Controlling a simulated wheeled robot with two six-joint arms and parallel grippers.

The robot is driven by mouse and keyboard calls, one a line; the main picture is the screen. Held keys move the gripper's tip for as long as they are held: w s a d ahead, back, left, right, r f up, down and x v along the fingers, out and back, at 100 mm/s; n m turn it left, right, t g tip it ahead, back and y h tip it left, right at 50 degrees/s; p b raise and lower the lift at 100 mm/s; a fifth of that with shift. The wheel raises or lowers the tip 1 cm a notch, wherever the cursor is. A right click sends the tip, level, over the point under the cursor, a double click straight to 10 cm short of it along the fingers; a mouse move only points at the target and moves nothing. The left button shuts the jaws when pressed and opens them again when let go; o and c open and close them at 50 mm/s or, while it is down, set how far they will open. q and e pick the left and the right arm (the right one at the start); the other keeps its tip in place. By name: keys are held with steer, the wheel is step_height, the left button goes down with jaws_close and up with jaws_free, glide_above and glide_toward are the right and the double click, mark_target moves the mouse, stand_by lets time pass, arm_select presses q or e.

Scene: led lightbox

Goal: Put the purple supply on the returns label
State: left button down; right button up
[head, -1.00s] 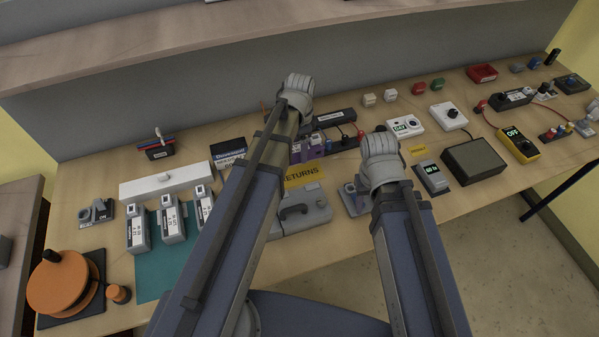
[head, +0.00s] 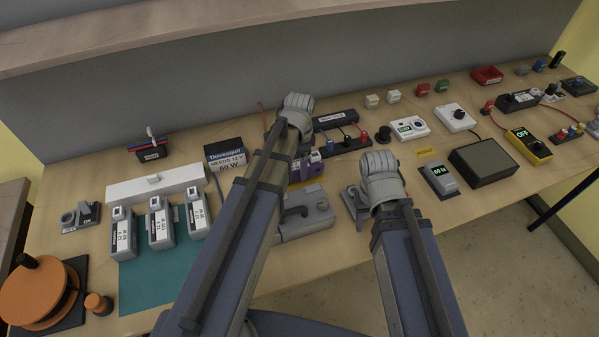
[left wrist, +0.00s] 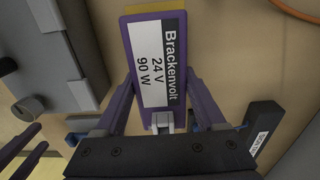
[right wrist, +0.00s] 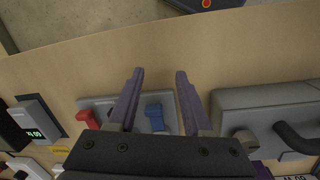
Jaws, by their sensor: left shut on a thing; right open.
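The purple supply (left wrist: 158,60) has a white label reading Brackenvolt 24 V 90 W. In the left wrist view, my left gripper (left wrist: 161,90) is shut on it, with one finger along each side. In the head view, the supply (head: 309,167) shows just right of my left arm. The yellow returns label (head: 308,184) is mostly hidden by the supply and my arm. A yellow strip of it shows past the supply's far end (left wrist: 157,8). I cannot tell whether the supply touches it. My right gripper (right wrist: 160,74) is open and empty, above a grey plate with red and blue parts.
A grey case with a handle (head: 306,217) stands in front of the label. A black power strip (head: 345,146) with cables lies behind. Grey supplies (head: 160,226) stand on a teal mat (head: 140,285) at left. A yellow meter (head: 528,146) and dark box (head: 484,163) are at right.

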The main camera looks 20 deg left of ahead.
arm_select(q)
step_height(320, 180, down, 2)
steer(key=shift+f+b, duration=0.1)
steer(key=shift+b, duration=0.55)
arm_select(e)
step_height(320, 180, down, 2)
steer(key=shift+f, duration=0.15)
arm_select(q)
steer(key=shift+c, duration=2.2)
jaws_free()
steer(key=shift+f, duration=0.1)
steer(key=o, duration=0.4)
steer(key=shift+o, duration=0.2)
steer(key=shift+r, duration=0.2)
